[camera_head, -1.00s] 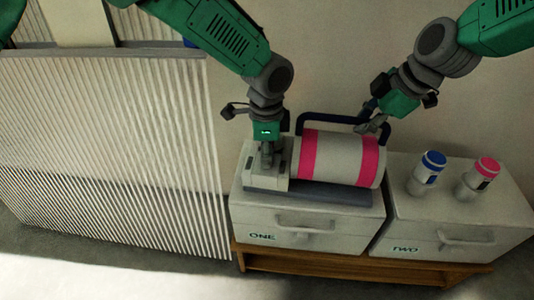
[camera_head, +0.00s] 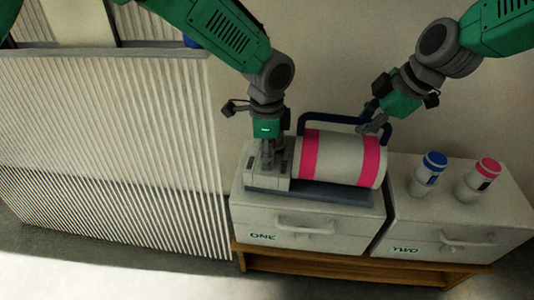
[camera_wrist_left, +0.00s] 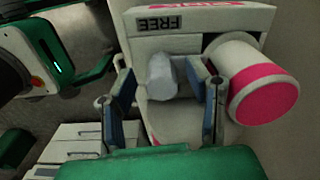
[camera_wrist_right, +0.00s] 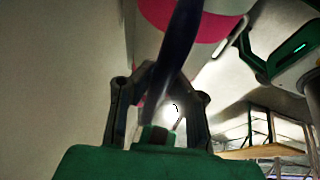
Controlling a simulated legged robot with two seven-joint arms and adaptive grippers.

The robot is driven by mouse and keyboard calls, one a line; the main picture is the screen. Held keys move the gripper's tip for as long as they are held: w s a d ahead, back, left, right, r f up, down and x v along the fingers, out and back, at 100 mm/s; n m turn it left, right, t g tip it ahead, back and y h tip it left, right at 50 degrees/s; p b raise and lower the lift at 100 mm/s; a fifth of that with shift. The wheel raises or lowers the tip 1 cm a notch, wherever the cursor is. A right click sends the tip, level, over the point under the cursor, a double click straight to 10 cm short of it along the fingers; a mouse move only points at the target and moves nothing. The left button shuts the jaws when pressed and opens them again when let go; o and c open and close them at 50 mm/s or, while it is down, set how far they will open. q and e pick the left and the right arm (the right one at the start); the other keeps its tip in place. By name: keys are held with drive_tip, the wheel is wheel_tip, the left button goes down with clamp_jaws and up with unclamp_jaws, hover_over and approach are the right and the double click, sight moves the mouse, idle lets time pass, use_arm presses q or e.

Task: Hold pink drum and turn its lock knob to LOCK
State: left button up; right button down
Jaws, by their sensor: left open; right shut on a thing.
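The white drum with pink bands (camera_head: 341,157) lies on its side on box ONE in the head view. Its dark handle (camera_head: 325,119) arches behind it. My right gripper (camera_head: 373,122) is shut on the handle; the dark bar passes between its fingers in the right wrist view (camera_wrist_right: 175,65). My left gripper (camera_head: 267,150) is over the pale block at the drum's left end. In the left wrist view its open fingers (camera_wrist_left: 168,88) stand either side of a pale grey knob (camera_wrist_left: 161,75). A FREE label (camera_wrist_left: 160,22) shows above the knob; a pink-lettered label is cut off at the edge.
Box ONE (camera_head: 300,241) and box TWO (camera_head: 455,236) stand side by side on a wooden stand (camera_head: 330,261). A blue-capped bottle (camera_head: 428,174) and a pink-capped bottle (camera_head: 480,178) are on box TWO. A ribbed panel (camera_head: 110,150) stands at left.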

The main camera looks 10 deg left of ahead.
use_arm(q)
wheel_tip(320, 180, up, 11)
drive_tip(key=shift+r, duration=0.15)
use_arm(e)
drive_tip(key=shift+a+r, duration=0.1)
drive_tip(key=shift+r, duration=0.05)
drive_tip(key=c, duration=1.6)
unclamp_jaws()
drive_tip(key=shift+o, duration=0.2)
